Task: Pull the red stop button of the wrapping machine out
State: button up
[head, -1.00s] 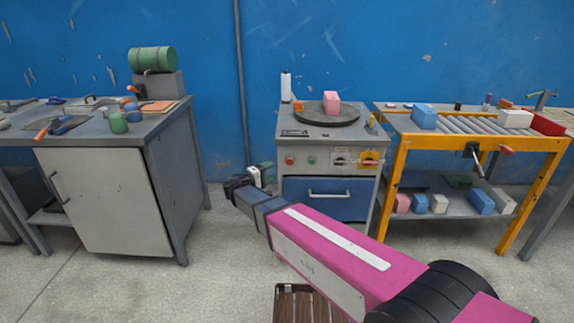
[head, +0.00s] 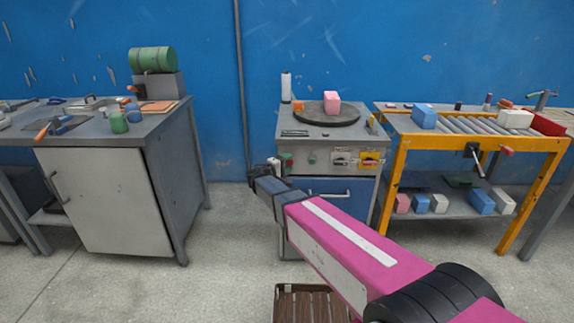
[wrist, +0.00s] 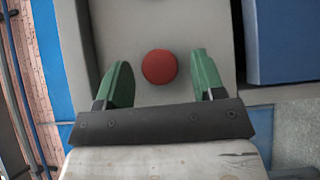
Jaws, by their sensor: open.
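The wrapping machine (head: 300,206) is a grey cabinet with a control panel on its front and a dark turntable (head: 326,119) on top. The round red stop button (wrist: 158,67) shows in the wrist view on a pale grey panel, between my two green fingers. My gripper (wrist: 161,72) is open, with one finger on each side of the button and a gap to both. In the head view my gripper (head: 272,165) is in front of the panel's left end, partly hiding it. How far the fingertips are from the panel is unclear.
A pink block (head: 332,102) sits on the turntable. Switches (head: 341,159) and a yellow plate (head: 369,158) are further right on the panel. A blue drawer (head: 345,185) is below. A grey cabinet (head: 105,200) stands left and an orange roller table (head: 400,170) right.

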grip_shut()
jog(key=shift+s, duration=0.65)
grip_release()
jog(key=v, duration=1)
jog(key=shift+s+a, duration=0.25)
jog(key=shift+s, duration=0.05)
